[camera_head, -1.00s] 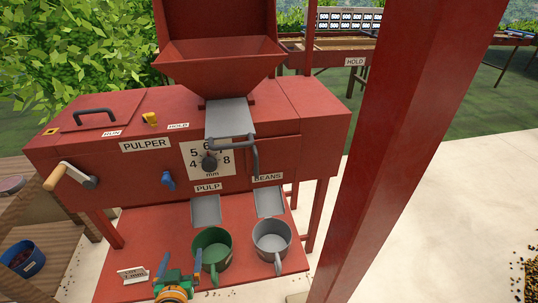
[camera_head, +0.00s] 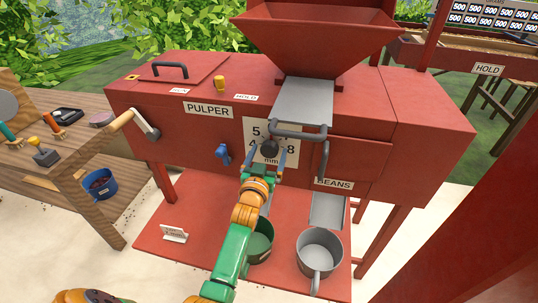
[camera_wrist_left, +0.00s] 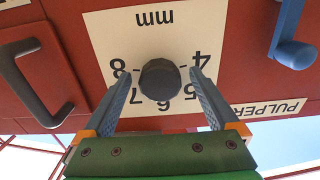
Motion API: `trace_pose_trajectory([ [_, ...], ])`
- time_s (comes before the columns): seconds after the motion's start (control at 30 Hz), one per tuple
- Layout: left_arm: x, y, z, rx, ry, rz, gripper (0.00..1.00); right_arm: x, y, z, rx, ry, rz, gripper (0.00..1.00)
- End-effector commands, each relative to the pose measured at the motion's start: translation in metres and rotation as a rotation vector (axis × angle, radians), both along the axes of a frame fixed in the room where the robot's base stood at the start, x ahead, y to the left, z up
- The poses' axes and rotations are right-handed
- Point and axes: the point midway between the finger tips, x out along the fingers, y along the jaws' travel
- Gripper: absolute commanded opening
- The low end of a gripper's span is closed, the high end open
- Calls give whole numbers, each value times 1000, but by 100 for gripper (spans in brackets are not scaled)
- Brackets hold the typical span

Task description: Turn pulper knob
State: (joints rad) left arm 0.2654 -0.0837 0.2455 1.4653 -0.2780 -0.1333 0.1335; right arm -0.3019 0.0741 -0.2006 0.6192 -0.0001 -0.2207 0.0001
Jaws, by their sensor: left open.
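The pulper (camera_head: 340,120) is a red machine with a white dial plate (camera_head: 254,127) marked with numbers and "mm". A dark round knob (camera_head: 269,149) sits in the middle of the plate. My left gripper (camera_head: 268,158) is at the knob, with one blue-grey finger on each side of it. In the left wrist view the open fingers (camera_wrist_left: 160,92) flank the knob (camera_wrist_left: 160,80), with visible gaps on both sides. The dial appears upside down there, with 4, 5, 6, 7 and 8 readable. My right gripper is not in view.
A grey bar handle (camera_head: 300,131) is close right of the knob, and a blue lever (camera_head: 222,153) is to its left. A green mug (camera_head: 261,243) and a grey mug (camera_head: 319,250) stand below. A wooden table (camera_head: 60,165) stands at left.

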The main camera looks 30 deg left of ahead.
Motion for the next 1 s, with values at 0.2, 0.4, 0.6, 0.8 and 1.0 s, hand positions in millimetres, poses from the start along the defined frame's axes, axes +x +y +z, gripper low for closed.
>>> trace_pose_trajectory([
  [0.2, 0, 0, 0, 0, 0, 0, 72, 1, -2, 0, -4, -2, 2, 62],
  [0.4, 0, 0, 0, 0, 0, 0, 18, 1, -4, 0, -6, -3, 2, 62],
  [0.6, 0, 0, 0, 9, 3, 0, 8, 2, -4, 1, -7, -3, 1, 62],
  [0.8, 0, 0, 0, 75, 22, -1, 8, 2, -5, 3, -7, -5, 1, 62],
  [1.0, -1, 0, 1, 217, 57, -1, 8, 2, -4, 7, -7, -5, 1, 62],
])
